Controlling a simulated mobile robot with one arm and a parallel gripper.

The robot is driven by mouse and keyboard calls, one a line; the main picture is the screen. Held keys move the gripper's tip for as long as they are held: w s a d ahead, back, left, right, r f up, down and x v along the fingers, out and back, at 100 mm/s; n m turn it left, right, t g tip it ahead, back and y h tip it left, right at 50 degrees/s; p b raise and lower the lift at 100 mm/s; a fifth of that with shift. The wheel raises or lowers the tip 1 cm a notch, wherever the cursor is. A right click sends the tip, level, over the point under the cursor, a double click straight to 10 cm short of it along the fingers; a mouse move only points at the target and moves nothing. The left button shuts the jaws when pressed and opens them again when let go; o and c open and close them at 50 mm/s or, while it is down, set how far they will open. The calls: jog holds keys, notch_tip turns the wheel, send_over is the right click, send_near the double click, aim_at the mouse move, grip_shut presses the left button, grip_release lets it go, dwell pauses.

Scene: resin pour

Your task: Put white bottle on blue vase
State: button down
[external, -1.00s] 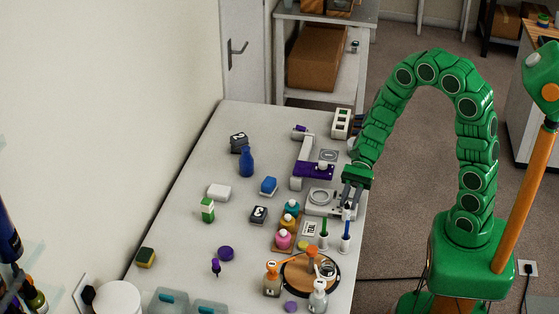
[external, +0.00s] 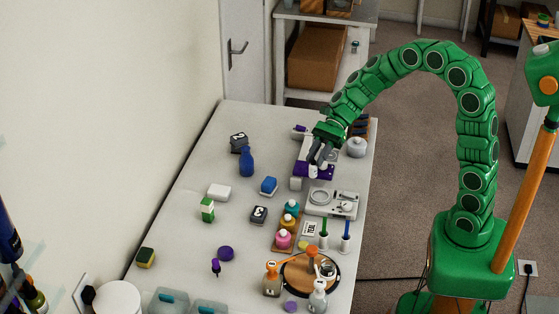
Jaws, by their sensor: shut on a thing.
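The blue vase (external: 246,162) stands upright on the table, left of my gripper and near the dark block marked 2. My gripper (external: 315,162) is above the purple and white device, to the right of the vase and clear of it. Its fingers point down and are shut on a small white object (external: 313,171), which seems to be the white bottle. The fingers and the device's white parts make its outline hard to tell.
The purple and white device (external: 327,172) is below my gripper. A blue block (external: 269,186) and a white block (external: 219,192) lie nearer the front. A rounded white jar (external: 357,147) stands at the right edge. Bare table lies between the vase and the device.

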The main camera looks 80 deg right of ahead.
jog(key=w+d+r+m+t+h, duration=0.2)
jog(key=w+d+r+m+t, duration=0.2)
jog(key=w+d+r, duration=0.65)
jog(key=w+d+f, duration=0.4)
jog(key=w+f, duration=1)
jog(key=shift+w+d+f, duration=0.15)
jog(key=shift+w+f, duration=0.2)
jog(key=shift+w, duration=0.05)
jog(key=shift+f, duration=0.15)
jog(key=c, duration=0.9)
grip_release()
